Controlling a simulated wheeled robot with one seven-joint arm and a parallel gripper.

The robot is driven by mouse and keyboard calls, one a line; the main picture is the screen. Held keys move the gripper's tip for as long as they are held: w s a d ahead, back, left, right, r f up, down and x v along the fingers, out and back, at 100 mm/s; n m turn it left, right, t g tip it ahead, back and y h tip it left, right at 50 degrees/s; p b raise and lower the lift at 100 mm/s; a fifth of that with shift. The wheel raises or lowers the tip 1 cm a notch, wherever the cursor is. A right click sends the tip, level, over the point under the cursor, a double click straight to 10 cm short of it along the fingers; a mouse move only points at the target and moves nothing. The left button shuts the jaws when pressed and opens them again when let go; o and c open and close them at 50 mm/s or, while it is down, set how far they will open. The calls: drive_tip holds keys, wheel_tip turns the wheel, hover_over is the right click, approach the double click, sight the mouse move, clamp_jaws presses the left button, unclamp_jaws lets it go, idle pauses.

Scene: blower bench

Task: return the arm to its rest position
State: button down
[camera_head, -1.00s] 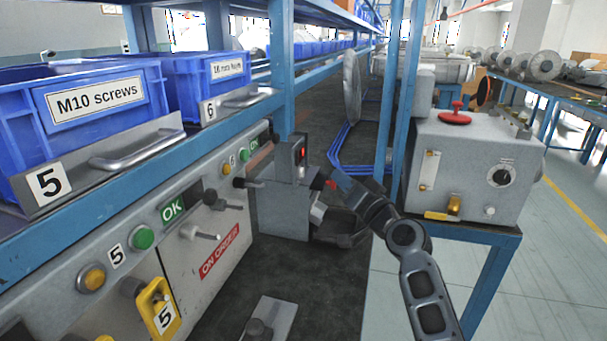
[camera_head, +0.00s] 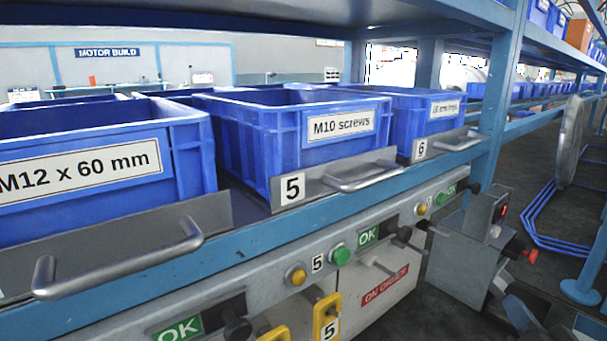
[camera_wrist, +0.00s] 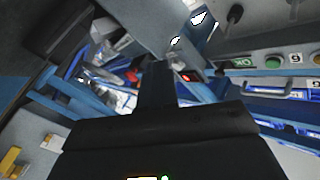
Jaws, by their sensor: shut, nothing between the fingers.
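My gripper (camera_wrist: 157,82) shows in the wrist view as a dark body along the bottom with narrow dark fingers together, pointing up the picture. Nothing is held between them. The wrist view is tilted, and a grey panel with a green OK label (camera_wrist: 242,63) lies to the right of the fingers. In the head view only a part of my arm (camera_head: 527,316) shows at the lower right, in front of a grey box with a red light (camera_head: 465,262). My fingertips cannot be made out there.
Blue bins stand on the shelf, including the M10 screws bin (camera_head: 290,140) and the M12 x 60 mm bin (camera_head: 100,155). Metal handles (camera_head: 120,258) jut out below them. A blue post (camera_head: 497,95) rises at the right. The dark floor (camera_head: 435,318) beside the panel looks clear.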

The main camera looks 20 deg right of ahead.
drive_tip(key=s+a+f, duration=0.1)
drive_tip(key=s+a, duration=0.1)
drive_tip(key=a, duration=0.1)
drive_tip(key=s+a+f+n+y, duration=0.1)
drive_tip(key=s+a+f, duration=0.1)
drive_tip(key=a, duration=0.2)
drive_tip(key=s+a+f+n, duration=0.1)
drive_tip(key=s+a+f, duration=0.1)
drive_tip(key=a, duration=0.1)
drive_tip(key=shift+s+a+g+y, duration=0.25)
drive_tip(key=shift+g+y, duration=0.05)
drive_tip(key=shift+g, duration=0.1)
drive_tip(key=s+a+n, duration=0.1)
drive_tip(key=s+a, duration=0.1)
drive_tip(key=s+a+n+y, duration=0.1)
drive_tip(key=s+a, duration=0.4)
drive_tip(key=shift+f+n, duration=0.4)
drive_tip(key=s+a+r+n+y, duration=0.2)
drive_tip(key=s+a+n, duration=0.1)
drive_tip(key=s, duration=0.4)
drive_tip(key=s+a+r+n+y, duration=0.3)
drive_tip(key=s+a, duration=0.3)
drive_tip(key=s, duration=0.1)
drive_tip(key=shift+r+n+g, duration=0.2)
drive_tip(key=shift+n+g, duration=0.1)
drive_tip(key=shift+g, duration=0.1)
